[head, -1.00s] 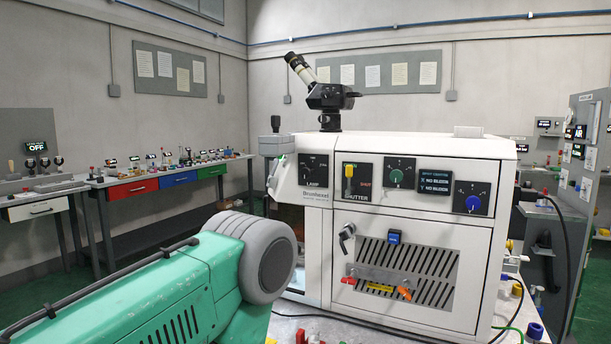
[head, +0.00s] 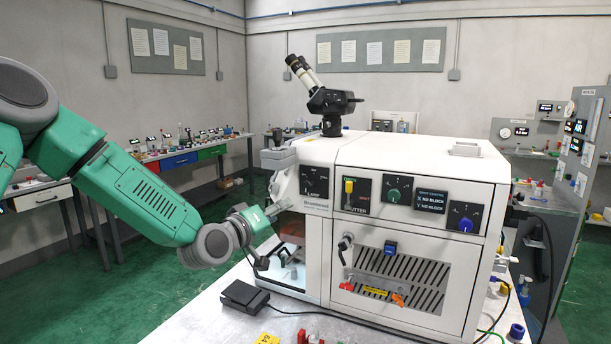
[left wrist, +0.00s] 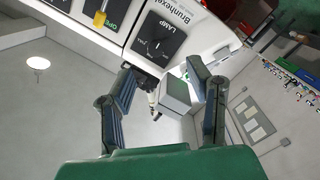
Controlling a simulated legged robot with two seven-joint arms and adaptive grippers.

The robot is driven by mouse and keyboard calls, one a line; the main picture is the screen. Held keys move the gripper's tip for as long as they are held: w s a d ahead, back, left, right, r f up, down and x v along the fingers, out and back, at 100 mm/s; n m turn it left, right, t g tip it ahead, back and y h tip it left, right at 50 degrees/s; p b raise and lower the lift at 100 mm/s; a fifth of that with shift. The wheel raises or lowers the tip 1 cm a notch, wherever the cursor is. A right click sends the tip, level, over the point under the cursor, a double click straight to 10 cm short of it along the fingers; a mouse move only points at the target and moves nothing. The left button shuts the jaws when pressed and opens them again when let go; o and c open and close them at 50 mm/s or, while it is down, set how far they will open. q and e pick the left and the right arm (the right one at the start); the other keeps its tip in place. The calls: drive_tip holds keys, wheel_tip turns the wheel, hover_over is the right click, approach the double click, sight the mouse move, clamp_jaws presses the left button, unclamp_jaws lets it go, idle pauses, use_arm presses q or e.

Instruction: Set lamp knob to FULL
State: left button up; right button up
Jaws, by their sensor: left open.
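The lamp knob (head: 314,182) is a dark knob on a black panel marked LAMP, at the upper left of the white machine's front. In the left wrist view the black lamp knob (left wrist: 157,42) is beyond the fingertips, near the top middle. Its setting is too small to read. My left gripper (head: 280,208) is just left of and below the lamp panel in the head view. In the left wrist view my left gripper (left wrist: 162,72) has its two fingers apart with nothing held, and they look clear of the knob. My right gripper is out of view.
The shutter panel with a yellow lever (head: 349,188) is right of the lamp panel. Microscope eyepieces (head: 305,75) rise above the machine. A black pedal (head: 244,297) lies on the white table (head: 195,325). A grey block (left wrist: 175,94) shows between the fingers.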

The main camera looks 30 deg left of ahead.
sight(305, 188)
use_arm(q)
drive_tip(key=w+p, duration=0.1)
drive_tip(key=w, duration=0.3)
drive_tip(key=w+r, duration=0.1)
drive_tip(key=w, duration=0.4)
drive_tip(key=w+r+p, duration=0.1)
drive_tip(key=w, duration=0.4)
drive_tip(key=shift+w+p, duration=0.15)
drive_tip(key=shift+p, duration=0.15)
drive_tip(key=shift+f, duration=0.1)
clamp_jaws()
